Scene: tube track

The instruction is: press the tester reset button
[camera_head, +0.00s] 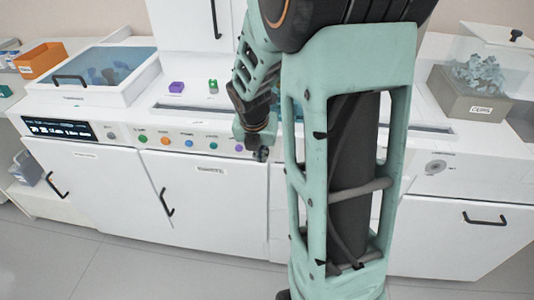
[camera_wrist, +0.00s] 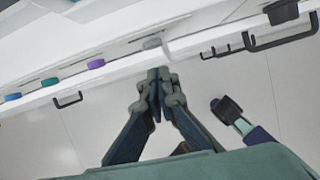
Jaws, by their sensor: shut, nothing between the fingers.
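A row of round coloured buttons runs along the front of the white bench. In the head view I see green (camera_head: 142,139), orange (camera_head: 166,141), blue (camera_head: 189,143), teal (camera_head: 213,146) and purple (camera_head: 239,148) ones. The labels are too small to tell which is the tester reset button. My gripper (camera_head: 262,154) is just right of the purple button.
A dark display (camera_head: 60,129) is left of the buttons. Cabinet doors with black handles (camera_head: 167,202) are below. The floor in front is clear.

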